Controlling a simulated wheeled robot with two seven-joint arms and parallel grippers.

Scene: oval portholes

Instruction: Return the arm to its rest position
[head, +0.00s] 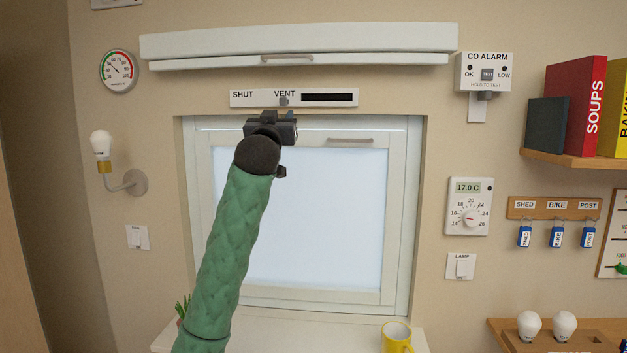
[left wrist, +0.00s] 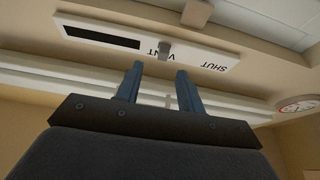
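My left arm (head: 225,250) in a green sleeve reaches up across the window. Its gripper (head: 272,125) is in front of the window's top edge, just below the vent strip. In the left wrist view the gripper's two fingers (left wrist: 159,70) stand apart with nothing between them. The vent strip (head: 330,91) is white with the words SHUT and VENT and a black slot at its right. Its small grey slider (head: 283,101) sits under the word VENT; it also shows in the left wrist view (left wrist: 164,49), beyond the fingertips. My right gripper is not in view.
A white blind box (head: 300,43) hangs above the strip. A yellow mug (head: 397,338) stands on the sill below. A wall lamp (head: 102,148) is at the left; a thermostat (head: 468,207) and CO alarm (head: 484,73) are at the right. A shelf (head: 575,158) holds books.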

